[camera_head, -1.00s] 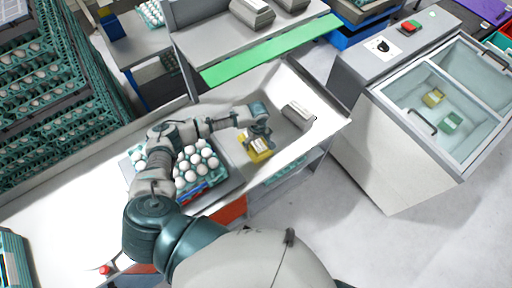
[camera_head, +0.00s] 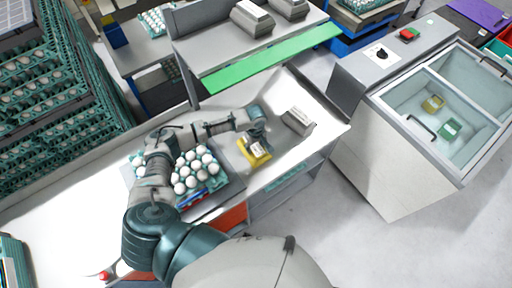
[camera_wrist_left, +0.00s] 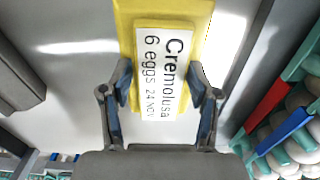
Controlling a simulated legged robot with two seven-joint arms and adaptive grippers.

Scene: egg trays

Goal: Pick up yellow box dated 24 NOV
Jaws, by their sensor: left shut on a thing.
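The yellow box (camera_head: 255,157) lies on the white work surface (camera_head: 285,160) in the head view. In the left wrist view the yellow box (camera_wrist_left: 165,18) has a white label reading "Cremolusa 6 eggs 24 NOV". My left gripper (camera_head: 258,144) is over the box in the head view. In the left wrist view its two fingers (camera_wrist_left: 164,92) are on either side of the box's near end, shut on it. I cannot tell whether the box is lifted. My right gripper is not in view.
A tray of white eggs (camera_head: 222,182) sits left of the box. A grey box (camera_head: 298,121) lies to its right, by a raised edge. A glass-topped chest (camera_head: 400,150) stands further right. A green strip (camera_head: 270,60) lies behind.

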